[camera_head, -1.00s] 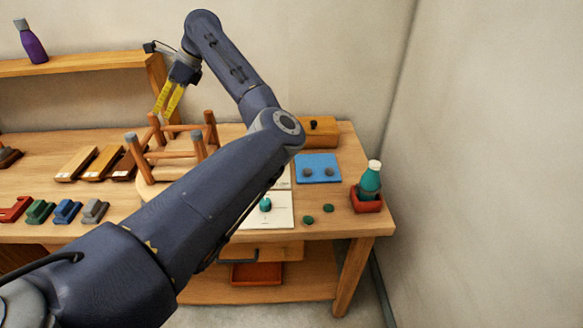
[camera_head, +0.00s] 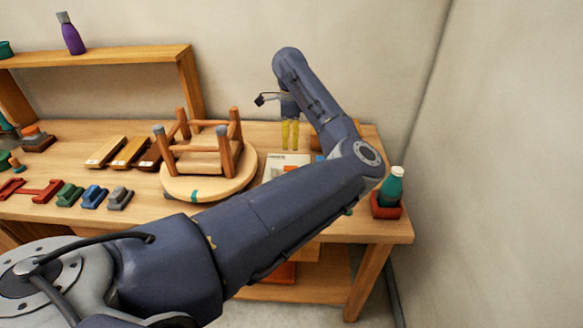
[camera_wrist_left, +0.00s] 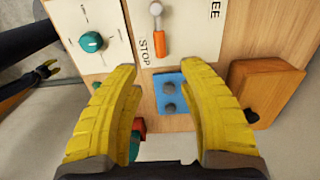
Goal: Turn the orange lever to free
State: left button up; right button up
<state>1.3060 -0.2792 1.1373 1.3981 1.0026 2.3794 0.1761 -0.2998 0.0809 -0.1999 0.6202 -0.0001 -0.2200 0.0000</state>
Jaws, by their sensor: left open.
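The orange lever (camera_wrist_left: 159,42) lies on a white panel (camera_wrist_left: 186,50) in the left wrist view, with a grey round end at the top. "STOP" is printed beside its orange part; part of another word, ending in "EE", shows further right. My left gripper (camera_head: 290,135) points down above the panel, whose edge shows in the head view (camera_head: 285,160). Its yellow fingers (camera_wrist_left: 165,125) are open and empty, with the lever beyond the fingertips. A dark arm with a yellow tip (camera_wrist_left: 46,69), likely my right gripper, shows small at the left.
A teal knob (camera_wrist_left: 92,42) on a white plate and a blue pad (camera_wrist_left: 172,92) with grey buttons lie near the lever. A wooden box (camera_wrist_left: 262,90) is to the right. An upturned stool (camera_head: 205,181) stands left of my gripper; a green bottle (camera_head: 391,187) is at the right.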

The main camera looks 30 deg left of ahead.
aim_at(291, 167)
pick_arm(q)
notch_tip(291, 167, down, 12)
jog(key=shift+r, duration=0.1)
dwell(0.4)
grip_shut()
dwell(0.3)
